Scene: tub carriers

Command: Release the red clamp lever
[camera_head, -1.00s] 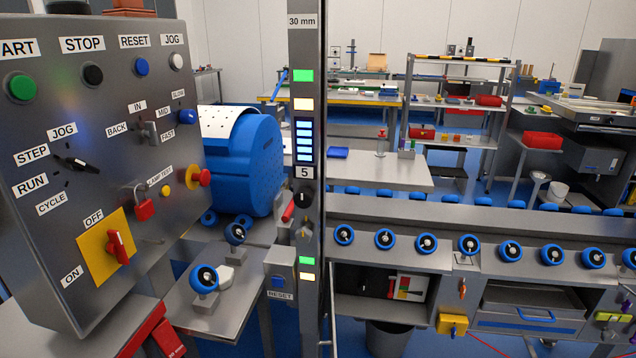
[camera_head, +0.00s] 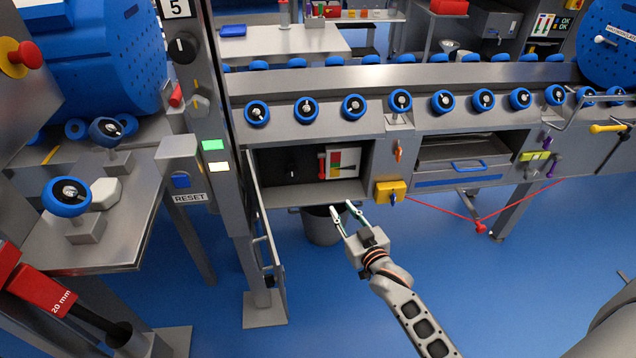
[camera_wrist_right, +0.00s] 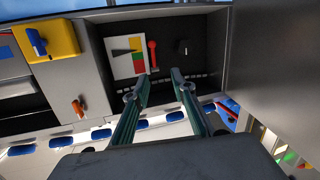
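A small red lever (camera_head: 321,166) stands inside the dark open compartment under the roller conveyor, beside a colored dial plate (camera_head: 344,163). The red lever also shows upright in the right wrist view (camera_wrist_right: 153,55), just beyond the fingertips. Another red handle (camera_head: 175,95) sits on the grey post at the left; I cannot tell for certain which is the clamp lever. My right gripper (camera_head: 344,210) is open and empty, in front of and below the compartment. In the right wrist view, its fingers (camera_wrist_right: 162,76) point into the compartment, apart from the lever. My left gripper is not in view.
An open compartment door (camera_head: 267,235) hangs at the left. A yellow box (camera_head: 391,191) and an orange handle (camera_head: 398,150) sit right of the opening. A dark bin (camera_head: 321,230) stands below. A red cord (camera_head: 440,211) runs at the right. The blue floor in front is clear.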

